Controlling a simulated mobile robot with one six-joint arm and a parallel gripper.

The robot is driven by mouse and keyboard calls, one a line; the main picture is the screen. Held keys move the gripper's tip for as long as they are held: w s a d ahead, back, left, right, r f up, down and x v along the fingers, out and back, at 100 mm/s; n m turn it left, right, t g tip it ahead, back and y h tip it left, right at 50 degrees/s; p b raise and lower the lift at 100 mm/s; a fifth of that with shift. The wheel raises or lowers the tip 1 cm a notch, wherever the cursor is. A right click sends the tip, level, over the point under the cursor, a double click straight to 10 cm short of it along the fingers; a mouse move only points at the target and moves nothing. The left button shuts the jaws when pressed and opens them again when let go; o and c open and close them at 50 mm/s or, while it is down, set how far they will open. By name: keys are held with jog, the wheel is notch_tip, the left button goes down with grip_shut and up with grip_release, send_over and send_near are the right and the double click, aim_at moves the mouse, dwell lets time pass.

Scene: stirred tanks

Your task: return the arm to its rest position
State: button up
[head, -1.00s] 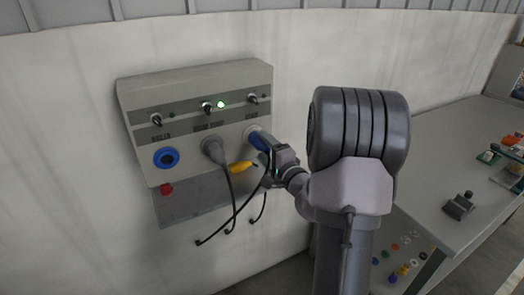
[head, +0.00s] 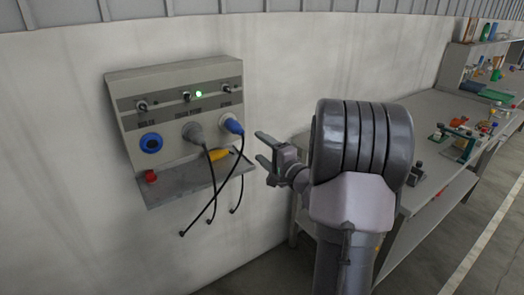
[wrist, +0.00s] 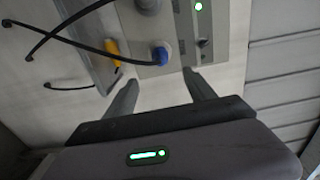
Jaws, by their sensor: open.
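My gripper (head: 264,150) is open and empty. In the head view it is to the right of the grey wall panel (head: 180,80), apart from it, with its fingers pointing left toward it. In the wrist view both fingers (wrist: 161,92) are spread with nothing between them. A blue plug (head: 233,126) sits in the panel's right socket, and it also shows in the wrist view (wrist: 159,56). A grey plug (head: 194,132) sits in the middle socket. The left blue socket (head: 151,143) has no plug in it.
A yellow connector (head: 220,154) lies on the ledge (head: 180,187) under the panel. Black cables (head: 213,190) hang below it. A green light (head: 198,94) glows on the panel. A workbench (head: 420,107) with several small objects stands at the right. Open floor lies at the lower right.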

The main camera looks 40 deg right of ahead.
jog(key=w+a+r+n+g+y, duration=0.1)
jog(key=a+r+n+g+y, duration=0.2)
jog(key=a, duration=0.8)
jog(key=a+r+n+y, duration=0.1)
jog(key=a+n+y, duration=0.2)
jog(key=a+y, duration=0.55)
jog(key=s+a+f+n+g, duration=0.1)
jog(key=s+a+n+g, duration=0.2)
jog(key=a, duration=0.6)
jog(key=s+a+n+g, duration=0.25)
jog(key=s+a, duration=0.25)
jog(key=a, duration=0.4)
jog(key=s+a+f+n+g+h, duration=0.1)
jog(key=s+f+n+h, duration=0.1)
jog(key=s, duration=0.6)
jog(key=s+a+f+n+g+h, duration=0.1)
jog(key=s+h, duration=0.3)
jog(key=s, duration=0.5)
jog(key=shift+f+n+g, duration=0.55)
jog(key=shift+g, duration=0.2)
